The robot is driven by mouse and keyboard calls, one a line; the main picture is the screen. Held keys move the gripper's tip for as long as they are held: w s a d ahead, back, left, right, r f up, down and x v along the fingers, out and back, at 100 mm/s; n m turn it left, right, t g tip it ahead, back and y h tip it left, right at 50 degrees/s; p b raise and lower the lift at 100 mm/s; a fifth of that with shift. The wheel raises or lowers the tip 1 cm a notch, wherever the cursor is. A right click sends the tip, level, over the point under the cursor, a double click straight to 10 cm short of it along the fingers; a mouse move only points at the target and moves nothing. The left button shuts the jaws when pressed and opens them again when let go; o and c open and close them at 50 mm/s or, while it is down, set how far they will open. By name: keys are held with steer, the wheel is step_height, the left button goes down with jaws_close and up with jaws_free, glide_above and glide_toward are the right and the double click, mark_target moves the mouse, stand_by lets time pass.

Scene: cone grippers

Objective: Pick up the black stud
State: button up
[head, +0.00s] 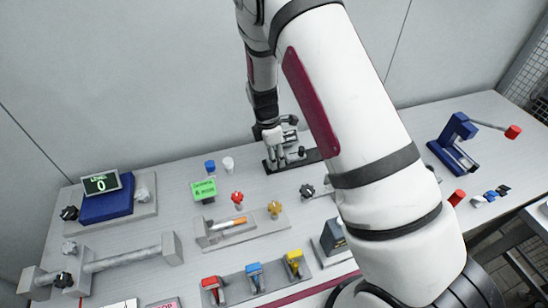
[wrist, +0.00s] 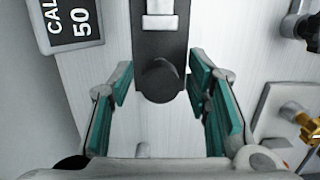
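The black stud (wrist: 160,82) is a short, dark round piece at the near end of a black base plate (wrist: 146,45) in the wrist view. My gripper (wrist: 160,85) is open, with one green-padded finger on each side of the stud. A gap shows between the stud and each pad, so nothing is held. In the head view, my gripper (head: 282,152) is low over the black base (head: 314,156) near the back of the table. The stud cannot be told apart clearly there, and my arm covers part of the scene.
A dark sign reading "CAL 50" (wrist: 72,22) stands left of the plate in the wrist view. A yellow knob (wrist: 308,125) and a black knob (wrist: 310,30) are at right. In the head view, a green sign (head: 204,190) and a red knob (head: 237,197) stand left of my gripper.

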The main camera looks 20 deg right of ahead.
jaws_close()
steer(key=shift+r, duration=0.1)
steer(key=shift+r, duration=0.5)
step_height(320, 180, up, 2)
steer(key=shift+r+p, duration=0.2)
steer(key=shift+p, duration=0.3)
steer(key=shift+s+r+p, duration=0.2)
steer(key=shift+s+p, duration=0.25)
steer(key=shift+s, duration=0.25)
steer(key=s+r+p, duration=0.1)
steer(key=s+p, duration=0.7)
steer(key=s, duration=0.6)
steer(key=shift+s, duration=0.25)
